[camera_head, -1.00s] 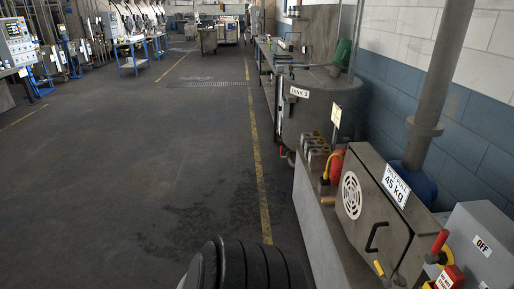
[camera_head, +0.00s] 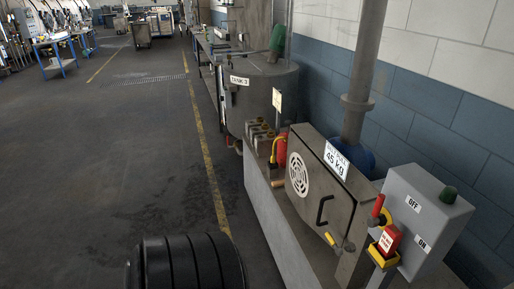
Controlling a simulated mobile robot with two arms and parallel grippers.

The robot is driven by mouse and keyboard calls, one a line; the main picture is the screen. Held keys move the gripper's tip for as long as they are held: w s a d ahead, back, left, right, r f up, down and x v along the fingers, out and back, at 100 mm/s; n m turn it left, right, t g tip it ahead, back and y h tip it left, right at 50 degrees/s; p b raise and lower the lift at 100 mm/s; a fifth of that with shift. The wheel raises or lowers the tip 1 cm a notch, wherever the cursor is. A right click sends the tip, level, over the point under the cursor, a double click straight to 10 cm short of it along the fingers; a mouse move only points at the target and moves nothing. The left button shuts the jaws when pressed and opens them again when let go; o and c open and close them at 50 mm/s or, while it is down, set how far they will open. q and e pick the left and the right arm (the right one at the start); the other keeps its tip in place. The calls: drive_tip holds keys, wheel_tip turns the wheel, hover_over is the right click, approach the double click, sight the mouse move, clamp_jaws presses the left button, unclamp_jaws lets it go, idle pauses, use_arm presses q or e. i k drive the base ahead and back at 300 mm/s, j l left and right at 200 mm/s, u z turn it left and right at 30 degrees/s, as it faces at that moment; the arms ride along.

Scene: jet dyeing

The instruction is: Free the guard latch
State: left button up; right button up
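The guard is a grey metal box (camera_head: 308,205) at the lower right, with a round white vent, a black handle (camera_head: 323,210) and a white label reading "45 kg". Its front looks closed. A small yellow piece (camera_head: 329,239) sits low on the front, below the handle; it may be the latch, but it is too small to tell its state. Neither of my grippers is in view.
Right of the guard stands a grey switch box (camera_head: 425,220) marked OFF and ON, with a red-handled lever (camera_head: 378,206) and a red tag block (camera_head: 389,240) beside it. The floor at left is clear.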

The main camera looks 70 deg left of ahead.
sight(338, 251)
drive_tip(key=u, duration=1.45)
